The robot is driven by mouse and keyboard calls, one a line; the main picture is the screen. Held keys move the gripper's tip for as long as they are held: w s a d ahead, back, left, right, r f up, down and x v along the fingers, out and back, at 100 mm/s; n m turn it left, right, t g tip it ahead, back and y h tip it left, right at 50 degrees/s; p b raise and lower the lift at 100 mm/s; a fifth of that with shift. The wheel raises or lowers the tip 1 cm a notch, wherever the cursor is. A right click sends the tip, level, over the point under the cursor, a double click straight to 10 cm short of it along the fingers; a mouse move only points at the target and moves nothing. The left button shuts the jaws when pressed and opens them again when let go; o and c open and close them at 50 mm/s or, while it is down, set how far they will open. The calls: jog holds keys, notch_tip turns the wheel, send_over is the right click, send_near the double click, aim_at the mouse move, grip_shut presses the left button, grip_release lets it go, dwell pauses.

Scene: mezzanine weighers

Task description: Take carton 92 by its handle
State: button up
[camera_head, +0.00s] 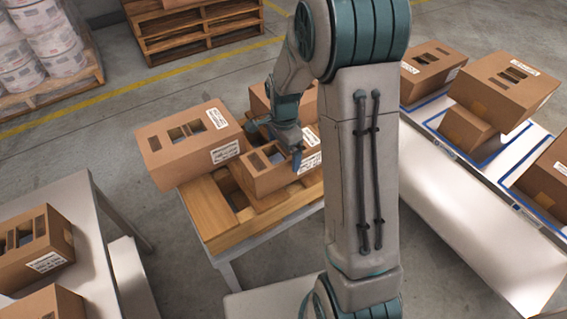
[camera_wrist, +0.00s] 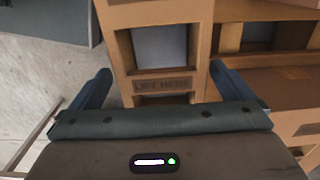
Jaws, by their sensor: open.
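My gripper (camera_head: 293,152) is over the pallet table in the head view, at a brown carton (camera_head: 265,182) with cut-out openings and a white label. In the wrist view my gripper (camera_wrist: 160,78) is open, with one dark finger on each side of a cardboard handle strip (camera_wrist: 163,85) marked "LIFT HERE". The strip lies between openings in the carton top. Nothing is clamped. I cannot read a number on any carton, so I cannot tell which is carton 92. My arm hides part of the pallet.
A larger carton (camera_head: 188,145) stands close on the left, and another (camera_head: 257,98) is behind. The wooden pallet (camera_head: 208,209) bears them. Cartons also sit on the left table (camera_head: 83,215) and the white right-hand table (camera_head: 450,215).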

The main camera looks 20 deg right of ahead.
notch_tip(320, 180, down, 3)
jog(key=shift+w+f, duration=0.15)
jog(key=c, duration=1.6)
jog(key=shift+c, duration=0.2)
